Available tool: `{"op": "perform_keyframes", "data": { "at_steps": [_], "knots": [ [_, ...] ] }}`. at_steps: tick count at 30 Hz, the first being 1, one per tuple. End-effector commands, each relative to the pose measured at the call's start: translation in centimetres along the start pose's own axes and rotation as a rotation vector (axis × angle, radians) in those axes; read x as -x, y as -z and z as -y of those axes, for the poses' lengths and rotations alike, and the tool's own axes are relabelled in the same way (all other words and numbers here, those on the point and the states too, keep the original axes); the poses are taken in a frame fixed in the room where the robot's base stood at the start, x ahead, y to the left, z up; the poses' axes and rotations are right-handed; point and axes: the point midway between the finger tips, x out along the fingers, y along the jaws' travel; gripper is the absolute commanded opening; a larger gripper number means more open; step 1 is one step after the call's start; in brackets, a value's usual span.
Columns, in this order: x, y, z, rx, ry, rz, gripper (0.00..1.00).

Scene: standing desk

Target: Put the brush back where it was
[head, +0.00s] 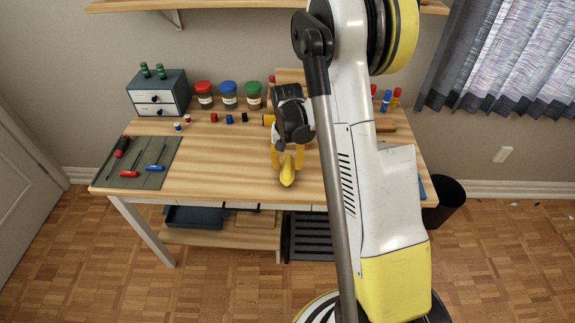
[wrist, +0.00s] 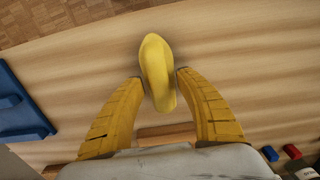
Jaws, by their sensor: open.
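A smooth, elongated yellow object (wrist: 158,70) lies between the fingertips of my gripper (wrist: 158,80) in the wrist view. It also shows near the desk's front edge in the head view (head: 287,173). I cannot tell for sure whether it is the brush; no bristles show. My gripper (head: 287,150) is open and points down over the desk, its yellow fingers on either side of the object. A small gap shows at the left finger; the right fingertip is very close, and contact is unclear. A brown wooden piece (wrist: 165,132) is partly hidden by the gripper's palm.
The wooden desk (head: 220,170) is clear left of my gripper. A green mat (head: 150,178) with screwdrivers lies at far left. A drawer box (head: 160,96), several jars (head: 228,92) and small spools (head: 229,119) stand at the back. A blue item (wrist: 18,105) lies across from them.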

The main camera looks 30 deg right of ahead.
Motion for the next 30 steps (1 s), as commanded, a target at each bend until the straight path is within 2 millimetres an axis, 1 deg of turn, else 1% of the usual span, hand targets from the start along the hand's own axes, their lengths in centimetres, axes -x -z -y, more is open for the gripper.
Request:
{"op": "perform_keyframes", "data": {
  "at_steps": [1, 6, 12, 15, 20, 23, 25, 26, 27, 29, 30],
  "knots": [
    [1.1, 0.0, 0.0, 0.000, 0.000, 0.000, 0.42],
    [5.1, -0.1, 0.0, 0.000, 0.000, 0.000, 0.42],
    [9.3, -0.1, 0.0, 0.000, 0.000, 0.000, 0.42],
    [10.6, 0.0, 0.0, 0.000, 0.000, 0.000, 0.42],
    [12.1, -0.3, 0.2, 0.008, 0.002, -0.008, 0.42],
    [14.2, -1.4, 0.7, 0.040, 0.012, -0.039, 0.42],
    [16.4, -2.9, 1.4, 0.081, 0.025, -0.078, 0.42],
    [17.4, -3.7, 1.6, 0.101, 0.031, -0.099, 0.42],
    [18.9, -4.9, 2.0, 0.133, 0.040, -0.129, 0.42],
    [21.0, -6.8, 2.5, 0.180, 0.055, -0.177, 0.42],
    [22.2, -8.2, 2.8, 0.211, 0.065, -0.209, 0.42]
  ]
}}
